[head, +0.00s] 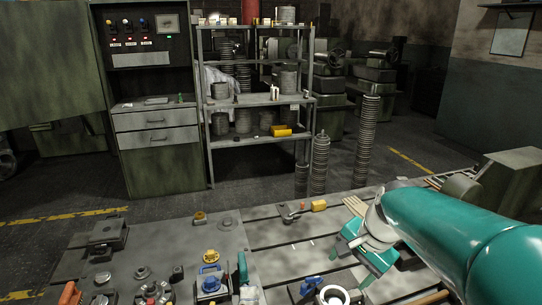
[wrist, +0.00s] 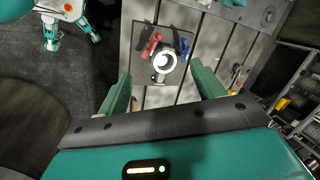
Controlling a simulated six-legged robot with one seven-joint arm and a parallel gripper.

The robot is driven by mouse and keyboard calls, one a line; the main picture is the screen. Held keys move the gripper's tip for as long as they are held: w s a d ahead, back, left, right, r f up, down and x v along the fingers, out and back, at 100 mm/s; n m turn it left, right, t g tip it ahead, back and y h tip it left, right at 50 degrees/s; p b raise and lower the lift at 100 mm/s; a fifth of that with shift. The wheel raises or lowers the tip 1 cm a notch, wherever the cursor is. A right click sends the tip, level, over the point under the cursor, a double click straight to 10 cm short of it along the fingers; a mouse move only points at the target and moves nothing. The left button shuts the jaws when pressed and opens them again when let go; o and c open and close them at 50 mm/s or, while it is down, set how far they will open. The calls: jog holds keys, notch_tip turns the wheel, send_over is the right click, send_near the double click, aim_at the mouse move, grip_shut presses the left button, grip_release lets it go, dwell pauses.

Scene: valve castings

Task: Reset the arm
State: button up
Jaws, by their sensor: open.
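My teal arm enters the head view from the right. My gripper (head: 362,258) hangs over the right part of the workbench (head: 275,238), with its fingers apart. In the wrist view, the two green fingers of my gripper (wrist: 160,72) are spread wide with nothing held between them. Beyond them, a white ring-shaped part (wrist: 165,62) lies on a dark tray (wrist: 143,70), between a red-handled tool (wrist: 152,43) and a blue item (wrist: 184,46). The white ring (head: 335,295) also shows at the bottom edge of the head view, partly cut off.
A yellow-topped, blue-bodied valve (head: 210,268) and several small metal parts cover the bench's left side. A yellow block (head: 319,205) lies near the back edge. Stacked discs (head: 320,165) rise behind the bench. A shelf (head: 255,102) and control cabinet (head: 153,90) stand farther back.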

jog(key=s+a+r+n+t+h, duration=0.1)
jog(key=s+a+n, duration=0.1)
jog(key=s+n, duration=0.3)
jog(key=s+a+r+n+t+h, duration=0.1)
jog(key=s+a+n, duration=0.2)
jog(key=s+n, duration=0.2)
jog(key=s, duration=0.3)
jog(key=shift+s+a+r+n+t, duration=0.15)
jog(key=shift+s+n+t, duration=0.15)
jog(key=shift+t, duration=0.1)
